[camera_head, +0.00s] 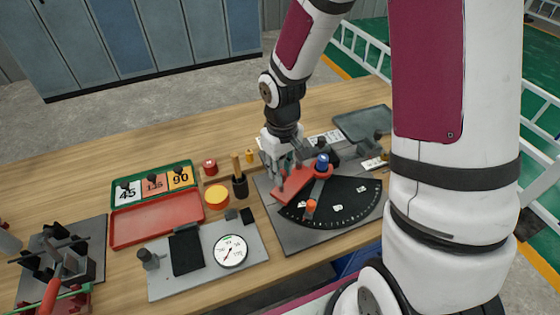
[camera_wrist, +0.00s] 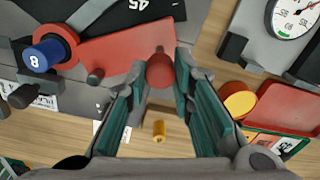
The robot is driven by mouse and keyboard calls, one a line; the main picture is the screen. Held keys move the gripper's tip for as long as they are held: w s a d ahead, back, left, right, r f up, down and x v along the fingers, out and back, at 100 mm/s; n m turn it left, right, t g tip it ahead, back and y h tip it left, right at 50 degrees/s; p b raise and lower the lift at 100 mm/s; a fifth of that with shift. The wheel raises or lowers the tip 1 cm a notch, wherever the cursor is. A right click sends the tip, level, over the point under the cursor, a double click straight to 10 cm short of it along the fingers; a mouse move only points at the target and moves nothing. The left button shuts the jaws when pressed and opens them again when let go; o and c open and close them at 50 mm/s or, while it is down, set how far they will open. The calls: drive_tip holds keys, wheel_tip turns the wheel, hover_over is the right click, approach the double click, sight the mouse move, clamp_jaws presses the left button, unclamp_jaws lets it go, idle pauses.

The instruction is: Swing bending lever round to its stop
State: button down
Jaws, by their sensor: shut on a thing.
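The red bending lever (camera_head: 296,185) lies over the bending plate, with its hub around the blue pin marked 8 (camera_head: 322,161). The lever (camera_wrist: 120,50) and blue pin (camera_wrist: 42,57) also show in the wrist view. My gripper (camera_head: 286,168) is at the lever's outer end. In the wrist view my gripper (camera_wrist: 160,82) has its fingers on both sides of the red handle knob (camera_wrist: 160,66), shut on it. The black angle sector (camera_head: 345,197) fans out below the lever, and an orange-topped peg (camera_head: 311,206) stands on it near the lever. Parts of the lever are hidden by my gripper.
Left of the plate stand the dial gauge (camera_head: 231,251), the yellow disc (camera_head: 216,196) and a black cup (camera_head: 240,186). A red tray (camera_head: 157,220) and number cards lie farther left. A dark tray (camera_head: 362,123) is behind. My upper arm hides the bench's right part.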

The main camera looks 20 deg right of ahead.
drive_tip(key=s+n+p, duration=0.1)
drive_tip(key=s+d+n+p, duration=0.1)
drive_tip(key=s, duration=0.1)
drive_tip(key=s+d+n+p, duration=0.1)
drive_tip(key=s+n, duration=0.1)
drive_tip(key=shift+d, duration=0.15)
drive_tip(key=shift+s, duration=0.1)
idle(0.3)
drive_tip(key=c, duration=1.4)
unclamp_jaws()
drive_tip(key=shift+s+d, duration=0.1)
drive_tip(key=shift+d, duration=0.05)
drive_tip(key=shift+w+r, duration=0.1)
drive_tip(key=shift+w, duration=0.1)
